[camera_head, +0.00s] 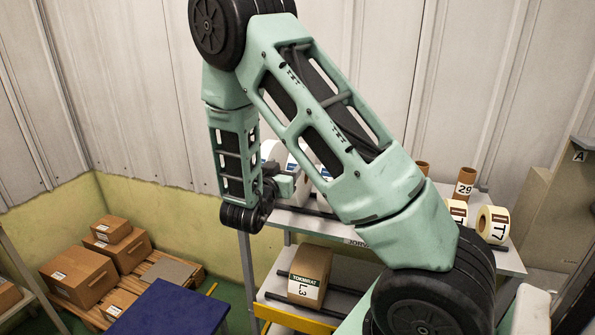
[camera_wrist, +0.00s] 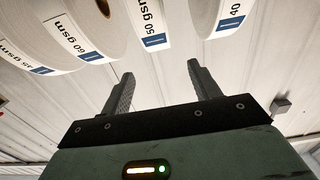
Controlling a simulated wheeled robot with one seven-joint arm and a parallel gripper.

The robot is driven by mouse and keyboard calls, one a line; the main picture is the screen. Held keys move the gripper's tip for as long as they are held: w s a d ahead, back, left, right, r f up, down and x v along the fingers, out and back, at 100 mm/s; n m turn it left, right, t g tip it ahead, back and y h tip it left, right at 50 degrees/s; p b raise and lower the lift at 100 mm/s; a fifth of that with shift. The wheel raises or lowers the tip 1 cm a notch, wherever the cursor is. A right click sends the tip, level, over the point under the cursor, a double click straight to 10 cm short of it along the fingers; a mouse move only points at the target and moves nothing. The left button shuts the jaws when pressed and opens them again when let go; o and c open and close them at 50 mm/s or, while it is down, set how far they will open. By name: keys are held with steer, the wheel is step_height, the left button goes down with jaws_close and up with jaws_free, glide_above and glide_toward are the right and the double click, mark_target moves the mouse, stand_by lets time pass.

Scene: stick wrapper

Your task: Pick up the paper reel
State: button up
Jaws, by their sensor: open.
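Several white paper reels with printed labels show in the wrist view: one marked 60 gsm (camera_wrist: 84,38), one marked 50 gsm (camera_wrist: 152,22), one marked 40 (camera_wrist: 230,20) at the top, and one whose label is partly cut off (camera_wrist: 25,62) at the left. Which reel is meant cannot be told. In the head view, white reels (camera_head: 272,151) stand on the shelf rack, partly hidden behind my arm. My gripper (camera_wrist: 160,69) is open, with nothing between its fingers. It also shows beside the reels in the head view (camera_head: 289,182).
Reels labelled T7 (camera_head: 493,225) and brown cores (camera_head: 465,182) sit at the rack's right end. Boxes (camera_head: 80,277) on a pallet and a blue surface (camera_head: 163,308) are at lower left.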

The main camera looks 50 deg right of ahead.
mark_target(293, 162)
steer(key=p+x, duration=0.2)
steer(key=x, duration=0.4)
steer(key=shift+d, duration=0.15)
steer(key=shift+w+d+r+p, duration=0.25)
steer(key=shift+d+p, duration=0.3)
steer(key=shift+p, duration=0.25)
steer(key=p+x, duration=0.2)
steer(key=x, duration=0.1)
steer(key=shift+d+p, duration=0.1)
steer(key=shift+p, duration=0.2)
steer(key=shift+w+d+f, duration=0.15)
steer(key=shift+w+d, duration=0.1)
steer(key=shift+d, duration=0.25)
jaws_close()
